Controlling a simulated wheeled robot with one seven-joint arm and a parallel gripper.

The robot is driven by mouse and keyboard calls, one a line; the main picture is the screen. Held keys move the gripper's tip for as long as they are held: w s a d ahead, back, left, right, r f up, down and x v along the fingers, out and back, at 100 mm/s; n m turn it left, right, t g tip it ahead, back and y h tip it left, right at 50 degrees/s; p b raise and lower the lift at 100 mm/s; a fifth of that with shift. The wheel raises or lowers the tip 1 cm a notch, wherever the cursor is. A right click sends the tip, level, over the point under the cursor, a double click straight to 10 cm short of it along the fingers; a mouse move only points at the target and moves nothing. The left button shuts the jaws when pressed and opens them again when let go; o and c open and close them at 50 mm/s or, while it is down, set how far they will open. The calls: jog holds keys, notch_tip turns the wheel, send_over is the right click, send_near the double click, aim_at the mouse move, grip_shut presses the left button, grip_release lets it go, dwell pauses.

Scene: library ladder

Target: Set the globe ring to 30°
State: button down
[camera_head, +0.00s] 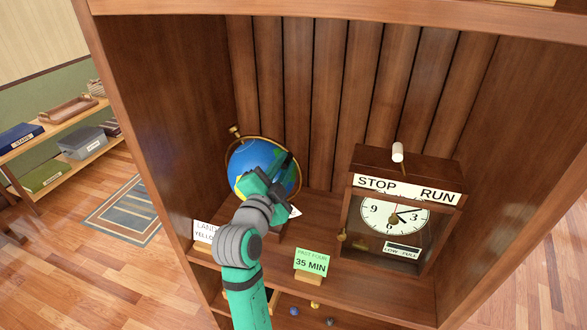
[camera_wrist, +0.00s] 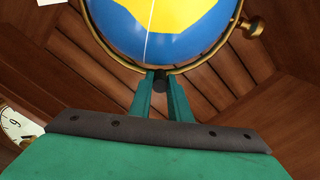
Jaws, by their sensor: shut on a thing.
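The globe (camera_head: 247,160), blue with green and yellow land, stands on the left of the shelf in the wooden bookcase. A brass ring (camera_wrist: 222,42) curves around it, with a brass knob (camera_wrist: 253,26) at its side. The knob also shows in the head view (camera_head: 234,130) at the globe's upper left. My gripper (camera_wrist: 160,88) is shut on a small dark peg (camera_wrist: 160,76) at the near edge of the ring. In the head view, my gripper and arm cover the globe's lower right and most of its base. No degree marks are readable.
A clock case (camera_head: 400,215) marked STOP and RUN stands to the right. A green card (camera_head: 311,262) reading 35 MIN stands at the front, and a partly hidden white card (camera_head: 204,232) at the left. The bookcase side wall (camera_head: 180,120) is close to the globe.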

jog(key=shift+a, duration=0.1)
jog(key=c, duration=1.6)
grip_release()
jog(key=shift+c, duration=0.2)
jog(key=v, duration=1.1)
